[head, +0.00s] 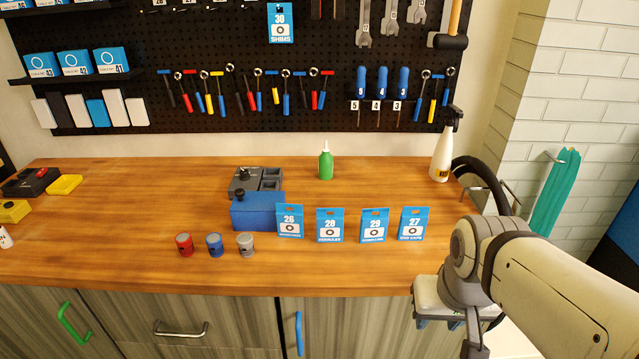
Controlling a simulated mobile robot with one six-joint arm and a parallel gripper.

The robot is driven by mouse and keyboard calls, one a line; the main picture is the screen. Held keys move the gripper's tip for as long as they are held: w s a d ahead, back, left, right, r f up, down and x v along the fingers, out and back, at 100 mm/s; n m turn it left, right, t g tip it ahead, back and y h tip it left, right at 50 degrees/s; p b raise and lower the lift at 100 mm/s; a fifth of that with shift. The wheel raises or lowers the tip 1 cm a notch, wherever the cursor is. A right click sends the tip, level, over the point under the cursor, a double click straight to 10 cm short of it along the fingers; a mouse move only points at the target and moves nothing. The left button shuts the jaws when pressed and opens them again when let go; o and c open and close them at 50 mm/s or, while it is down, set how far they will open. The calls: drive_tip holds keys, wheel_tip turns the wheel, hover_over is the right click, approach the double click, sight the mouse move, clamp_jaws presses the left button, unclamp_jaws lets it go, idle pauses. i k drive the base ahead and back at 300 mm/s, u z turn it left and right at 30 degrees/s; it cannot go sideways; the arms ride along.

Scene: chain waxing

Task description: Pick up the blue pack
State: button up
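Several blue packs with white labels stand upright in a row on the wooden bench: pack 26 (290,222), pack 28 (330,226), pack 29 (374,226) and pack 27 (413,224). Another blue pack, numbered 30 (281,23), hangs on the pegboard. My gripper (438,323) is at the lower right, in front of the bench edge and apart from all the packs. Its fingers are small and partly hidden by its body, so their opening cannot be made out.
A blue box (256,213) and a grey box (247,180) sit left of pack 26. Red, blue and silver cans (215,245) stand in front. A green bottle (326,163) and white spray bottle (444,150) stand behind. The bench (350,280) is clear before the packs.

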sight(290, 224)
drive_tip(key=z, duration=2.4)
drive_tip(key=k, duration=2.8)
drive_tip(key=u, duration=1.3)
drive_tip(key=i, duration=1)
drive_tip(key=u, duration=0.05)
